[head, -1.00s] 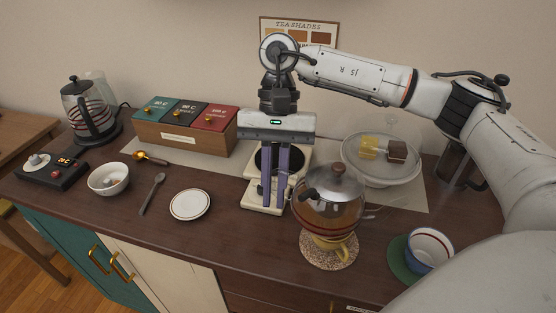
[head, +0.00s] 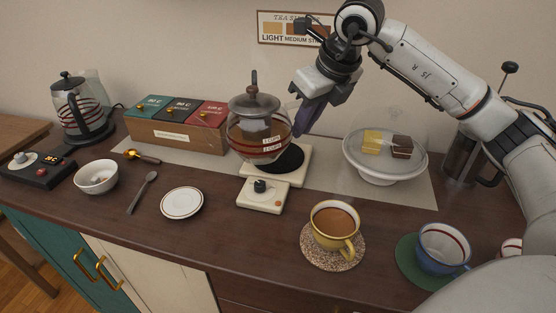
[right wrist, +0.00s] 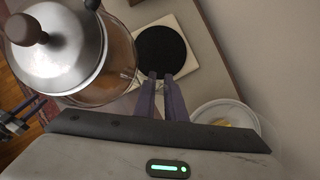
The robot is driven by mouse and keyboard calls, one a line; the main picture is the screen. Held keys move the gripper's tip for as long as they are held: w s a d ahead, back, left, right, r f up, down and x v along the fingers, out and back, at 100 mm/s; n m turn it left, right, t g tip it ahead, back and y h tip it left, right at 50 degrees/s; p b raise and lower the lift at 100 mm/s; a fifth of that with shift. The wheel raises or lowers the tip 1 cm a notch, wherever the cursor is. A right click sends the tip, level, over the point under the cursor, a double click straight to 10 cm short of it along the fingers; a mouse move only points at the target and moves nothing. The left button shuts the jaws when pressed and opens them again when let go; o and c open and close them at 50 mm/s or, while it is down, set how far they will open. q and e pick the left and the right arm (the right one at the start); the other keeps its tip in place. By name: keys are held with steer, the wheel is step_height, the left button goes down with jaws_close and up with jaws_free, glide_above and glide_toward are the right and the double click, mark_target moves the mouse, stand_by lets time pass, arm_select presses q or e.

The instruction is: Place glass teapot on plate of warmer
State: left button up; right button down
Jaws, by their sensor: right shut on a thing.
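The glass teapot (head: 258,133), with a metal lid and brown knob, hangs tilted in the air at the left part of the warmer (head: 263,194), overlapping its round black plate (head: 289,159) in the head view. The plate lies bare beyond the teapot (right wrist: 95,72) in the right wrist view. My right gripper (head: 303,127) is to the right of the teapot, its purple fingers shut on the teapot's side; the clear handle is hard to make out. My left gripper does not show in the head view.
A yellow cup of tea (head: 333,222) stands on a speckled coaster at the front. A covered cake stand (head: 385,174) is to the right, the tea box (head: 177,137) to the left. A white saucer (head: 182,203) and a blue cup (head: 442,262) are at the front.

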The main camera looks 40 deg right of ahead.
steer(key=d+r+m+h+b, duration=0.1)
steer(key=d+r+m+h, duration=0.15)
steer(key=d+m, duration=0.35)
steer(key=shift+w+a+f+m+g+h+b, duration=0.1)
steer(key=shift+f+m+g+b, duration=0.2)
steer(key=shift+f, duration=1.5)
steer(key=shift+w+a+f+m+t+h+b, duration=0.1)
steer(key=shift+f+m, duration=0.25)
steer(key=shift+f, duration=1.4)
steer(key=shift+w+f+m+g+h+b, duration=0.1)
steer(key=shift+f+m+g+b, duration=0.2)
steer(key=shift+f, duration=1.6)
steer(key=c, duration=2)
jaws_free()
steer(key=shift+o, duration=0.9)
